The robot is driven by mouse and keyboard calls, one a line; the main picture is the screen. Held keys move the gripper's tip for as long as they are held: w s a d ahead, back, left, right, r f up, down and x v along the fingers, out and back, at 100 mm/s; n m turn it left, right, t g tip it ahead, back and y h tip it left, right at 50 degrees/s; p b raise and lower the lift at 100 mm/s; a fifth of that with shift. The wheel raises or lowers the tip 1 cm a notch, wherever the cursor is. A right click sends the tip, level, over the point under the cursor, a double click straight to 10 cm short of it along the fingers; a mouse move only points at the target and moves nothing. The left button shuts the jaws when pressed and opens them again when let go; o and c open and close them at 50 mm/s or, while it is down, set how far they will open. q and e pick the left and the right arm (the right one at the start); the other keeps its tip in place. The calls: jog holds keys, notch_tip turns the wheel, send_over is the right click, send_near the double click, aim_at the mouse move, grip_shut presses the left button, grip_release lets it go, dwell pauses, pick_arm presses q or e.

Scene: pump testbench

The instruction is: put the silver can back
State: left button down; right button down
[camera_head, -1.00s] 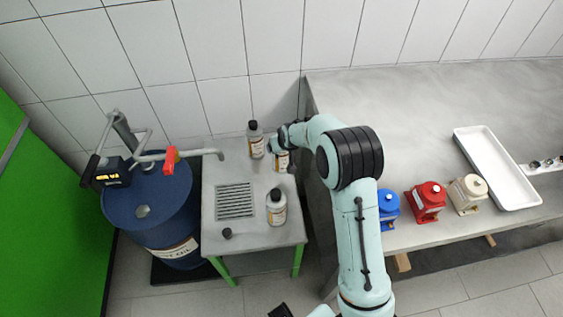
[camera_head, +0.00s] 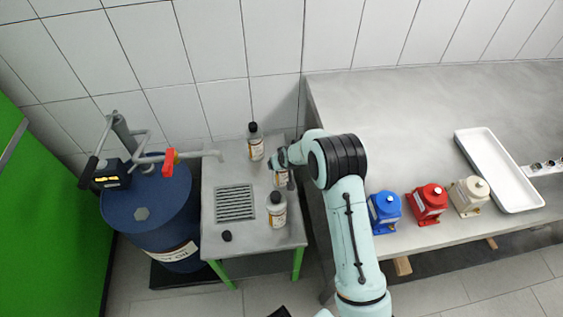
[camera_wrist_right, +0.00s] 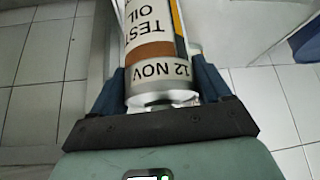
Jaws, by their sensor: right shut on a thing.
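My right gripper (camera_wrist_right: 160,105) is shut on a silver can (camera_wrist_right: 155,60) with a white label reading "TEST OIL" and "12 NOV" and a brown band. In the head view the right gripper (camera_head: 281,163) holds this can (camera_head: 281,178) over the small grey table, between two similar containers. Part of it is hidden by the gripper, and I cannot tell whether it touches the table. One similar container with a black cap (camera_head: 256,147) stands behind it.
The small table (camera_head: 255,238) has a drain grate (camera_head: 236,203) and a loose black cap (camera_head: 227,236). A blue oil drum (camera_head: 150,215) with a pump spout stands left. The bench on the right holds blue (camera_head: 384,211), red (camera_head: 429,203) and cream (camera_head: 468,195) units and a white tray (camera_head: 488,165).

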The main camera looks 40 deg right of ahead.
grip_release()
jog(key=p+v, duration=0.2)
jog(key=v, duration=1)
